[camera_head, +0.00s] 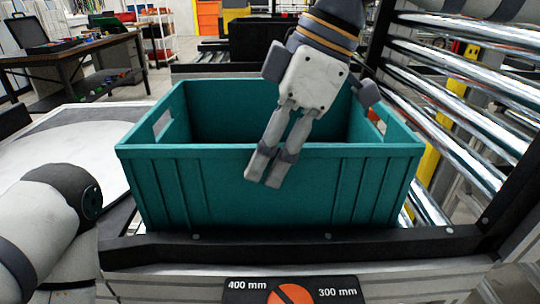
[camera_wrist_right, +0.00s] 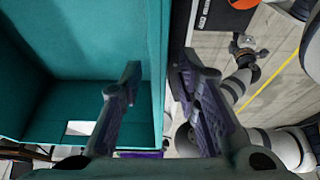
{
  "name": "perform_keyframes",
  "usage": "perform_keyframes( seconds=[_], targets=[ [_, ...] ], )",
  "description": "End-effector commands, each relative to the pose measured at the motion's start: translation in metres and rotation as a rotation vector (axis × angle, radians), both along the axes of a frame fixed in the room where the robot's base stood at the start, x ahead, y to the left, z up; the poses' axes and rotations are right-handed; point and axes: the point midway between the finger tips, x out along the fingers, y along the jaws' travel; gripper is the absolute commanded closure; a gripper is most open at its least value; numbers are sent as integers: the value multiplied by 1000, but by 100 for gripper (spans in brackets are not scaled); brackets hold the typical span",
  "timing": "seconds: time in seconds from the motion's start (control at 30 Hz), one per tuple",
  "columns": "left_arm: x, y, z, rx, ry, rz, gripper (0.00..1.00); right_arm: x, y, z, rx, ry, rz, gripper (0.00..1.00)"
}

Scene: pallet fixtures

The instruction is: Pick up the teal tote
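The teal tote (camera_head: 290,190) is an open-topped box standing upright behind a dark front rail, with a handle slot in each end wall. It looks empty where I can see inside; part of it is hidden by my right gripper. My right gripper (camera_head: 267,167) reaches down from the top, its fingertips over the tote's front wall. In the right wrist view the fingers (camera_wrist_right: 158,70) stand apart with nothing gripped, and the tote's wall (camera_wrist_right: 155,35) edge shows between them. My left gripper (camera_wrist_right: 243,44) shows small in the right wrist view; its finger state is unclear.
A dark rail (camera_head: 380,244) runs along the front, above an orange-and-black label (camera_head: 292,292). Metal rollers (camera_head: 470,110) in a dark frame stand close on the right. A whitish surface (camera_head: 75,150) lies left of the tote. A workbench (camera_head: 75,55) stands farther back left.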

Motion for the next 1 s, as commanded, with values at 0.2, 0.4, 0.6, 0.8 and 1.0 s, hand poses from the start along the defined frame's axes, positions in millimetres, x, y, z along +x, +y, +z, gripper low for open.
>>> perform_keyframes(
  seconds=[0.2,0.4,0.6,0.8,1.0],
  targets=[
    [-1,0,-1,0,2,0,100,1,11,-25,1,-1,1,70],
    [0,0,-1,0,2,0,100,1,11,-25,0,-2,-1,75],
    [0,0,-1,0,2,0,100,1,11,-25,0,-2,-1,100],
    [0,0,-1,0,2,0,100,2,12,-23,4,-8,0,100],
    [0,0,0,0,1,0,100,2,12,-22,4,-6,0,100]
  ],
)
